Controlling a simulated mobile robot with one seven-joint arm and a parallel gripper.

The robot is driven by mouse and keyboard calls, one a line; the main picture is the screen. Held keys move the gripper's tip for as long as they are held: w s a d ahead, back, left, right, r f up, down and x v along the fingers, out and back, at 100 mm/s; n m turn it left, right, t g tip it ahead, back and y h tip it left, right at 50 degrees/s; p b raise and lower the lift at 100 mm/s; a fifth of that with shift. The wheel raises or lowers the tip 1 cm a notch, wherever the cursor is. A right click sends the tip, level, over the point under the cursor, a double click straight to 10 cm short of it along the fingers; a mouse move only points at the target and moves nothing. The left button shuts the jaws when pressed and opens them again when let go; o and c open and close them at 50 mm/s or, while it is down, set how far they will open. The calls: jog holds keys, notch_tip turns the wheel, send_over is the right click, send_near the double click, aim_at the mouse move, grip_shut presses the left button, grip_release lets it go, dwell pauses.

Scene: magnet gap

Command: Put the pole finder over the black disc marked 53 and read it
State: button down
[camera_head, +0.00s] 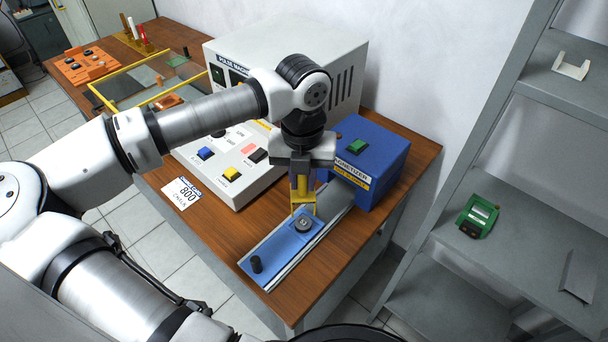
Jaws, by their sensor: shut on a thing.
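My gripper (303,172) points down over the right part of the table. It is shut on a yellow upright handle (303,198) at the far end of a blue slide (280,251). A dark round disc (303,226) sits on the slide just in front of the handle. Any number on it is too small to read. A green device with a pale window (478,215) lies on the grey shelf at right, apart from my gripper; it may be the pole finder, but I cannot be sure.
A blue magnetizer box (372,163) stands close right of my gripper. A large grey pulse unit (345,60) with coloured buttons stands behind. A card marked 800 (181,194) lies on the wooden table (217,229). A yellow frame (127,72) and an orange panel (80,66) lie at far left.

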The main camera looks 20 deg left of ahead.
aim_at(303, 195)
jog(key=shift+f+b, duration=0.15)
jog(key=shift+b, duration=0.4)
notch_tip(303, 195, down, 5)
jog(key=b, duration=0.5)
jog(key=shift+f+b, duration=0.1)
jog(key=shift+b, duration=0.2)
jog(key=shift+b, duration=0.35)
dwell(2.0)
jog(key=shift+r+p, duration=1.2)
jog(key=shift+r, duration=1.85)
